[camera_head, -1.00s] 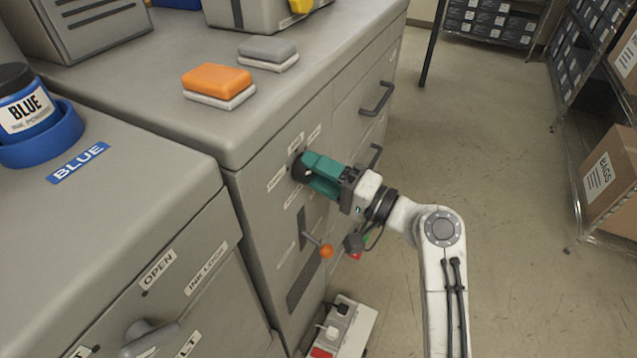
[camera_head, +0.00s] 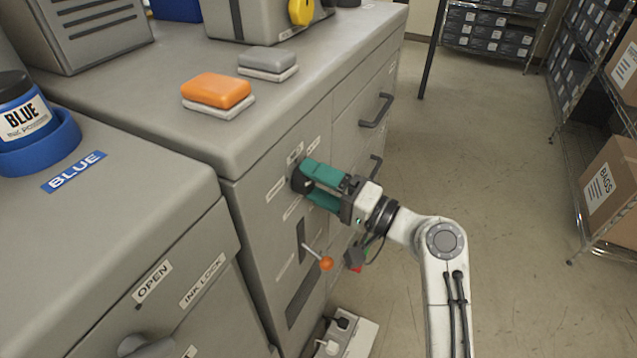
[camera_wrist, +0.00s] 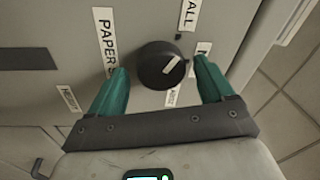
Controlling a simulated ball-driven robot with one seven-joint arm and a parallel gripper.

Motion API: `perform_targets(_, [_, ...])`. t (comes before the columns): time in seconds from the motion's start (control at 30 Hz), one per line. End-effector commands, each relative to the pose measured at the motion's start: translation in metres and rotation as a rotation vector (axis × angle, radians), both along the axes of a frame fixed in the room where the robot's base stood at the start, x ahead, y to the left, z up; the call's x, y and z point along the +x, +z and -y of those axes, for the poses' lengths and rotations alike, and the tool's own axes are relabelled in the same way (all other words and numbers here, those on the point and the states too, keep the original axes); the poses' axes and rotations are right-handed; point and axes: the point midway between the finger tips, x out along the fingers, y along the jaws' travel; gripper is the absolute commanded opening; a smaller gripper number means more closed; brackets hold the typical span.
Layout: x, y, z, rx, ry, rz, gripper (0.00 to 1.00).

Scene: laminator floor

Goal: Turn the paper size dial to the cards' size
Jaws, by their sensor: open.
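The paper size dial is a round black knob (camera_wrist: 161,65) with a white pointer mark, on the grey front panel of the cabinet. In the wrist view the pointer slants toward the upper right. Labels stand around it; a partly covered one begins "PAPER S" (camera_wrist: 105,45) and one above ends in "ALL" (camera_wrist: 188,14). My gripper (camera_wrist: 162,82) is open, its green fingers on either side of the dial with gaps showing. In the head view my gripper (camera_head: 312,183) is at the panel and mostly hides the dial. No cards can be made out.
A lever with an orange knob (camera_head: 326,263) sticks out below my gripper. Drawer handles (camera_head: 376,111) project to the right. Orange (camera_head: 216,90) and grey (camera_head: 267,60) blocks lie on the cabinet top. A power strip (camera_head: 345,338) lies on the floor. Open floor is at right.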

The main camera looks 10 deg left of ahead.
Motion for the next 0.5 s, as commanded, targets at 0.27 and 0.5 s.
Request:
perform_targets(0.27, [-0.002, 0.0, 0.005, 0.001, -0.002, 0.0, 0.81])
perform_targets(0.5, [-0.017, -0.005, 0.041, 0.002, -0.005, -0.001, 0.81])
